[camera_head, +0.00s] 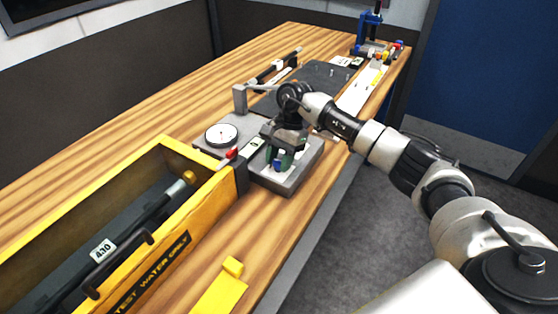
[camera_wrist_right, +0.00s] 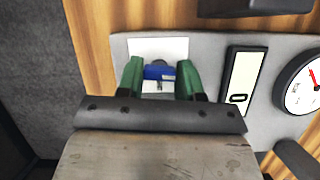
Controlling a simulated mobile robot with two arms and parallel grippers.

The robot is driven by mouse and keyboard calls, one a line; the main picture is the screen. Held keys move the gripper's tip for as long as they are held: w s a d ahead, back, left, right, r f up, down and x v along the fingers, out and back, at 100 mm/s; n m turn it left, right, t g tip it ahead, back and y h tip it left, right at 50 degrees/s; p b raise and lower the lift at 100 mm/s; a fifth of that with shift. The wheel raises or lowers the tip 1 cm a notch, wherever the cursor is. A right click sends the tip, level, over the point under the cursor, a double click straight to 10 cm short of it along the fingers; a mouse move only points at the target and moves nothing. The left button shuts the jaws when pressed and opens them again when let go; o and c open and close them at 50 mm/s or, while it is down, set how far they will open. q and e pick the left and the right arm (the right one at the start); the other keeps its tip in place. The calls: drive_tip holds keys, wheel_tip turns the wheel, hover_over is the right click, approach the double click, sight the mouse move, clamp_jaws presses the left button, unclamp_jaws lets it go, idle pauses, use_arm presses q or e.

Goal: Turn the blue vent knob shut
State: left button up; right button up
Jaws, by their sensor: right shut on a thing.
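The blue vent knob (camera_wrist_right: 158,73) sits on a white label plate (camera_wrist_right: 176,47) on a grey block (camera_wrist_right: 222,62). My right gripper (camera_wrist_right: 160,78) is over it with one green finger on each side, shut on the knob. In the head view the right gripper (camera_head: 279,160) reaches down onto the grey block (camera_head: 300,178), and a bit of blue knob (camera_head: 284,164) shows between the green fingers. The fingers hide part of the knob, and the label's marks are too small to read. My left gripper is in neither view.
A round dial gauge (camera_head: 221,135) and a red lever (camera_head: 231,154) are beside the block. A yellow open box (camera_head: 190,225) lettered "TEST WATER ONLY" holds a dark bar. A yellow piece (camera_head: 222,290) lies in front. A dark plate and a blue stand (camera_head: 369,30) are farther back.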

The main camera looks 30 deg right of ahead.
drive_tip(key=m+t+b, duration=0.1)
drive_tip(key=m+b, duration=0.1)
drive_tip(key=m, duration=0.1)
drive_tip(key=shift+f, duration=0.15)
drive_tip(key=m+t+b, duration=0.2)
drive_tip(key=m, duration=0.2)
drive_tip(key=shift+s+m, duration=0.1)
drive_tip(key=shift+m, duration=0.3)
drive_tip(key=m+t+b, duration=0.1)
drive_tip(key=m+b, duration=0.1)
drive_tip(key=m, duration=0.2)
drive_tip(key=shift+t, duration=0.3)
drive_tip(key=shift+s+m+t+h+b, duration=0.1)
drive_tip(key=shift+m+t+h+b, duration=0.3)
drive_tip(key=shift+m, duration=0.75)
drive_tip(key=shift+m+t+h+b, duration=0.2)
drive_tip(key=shift+m+h+b, duration=0.25)
drive_tip(key=shift+m, duration=0.7)
drive_tip(key=shift+r, duration=0.2)
drive_tip(key=o, duration=0.9)
drive_tip(key=shift+o, duration=0.2)
drive_tip(key=shift+r, duration=0.1)
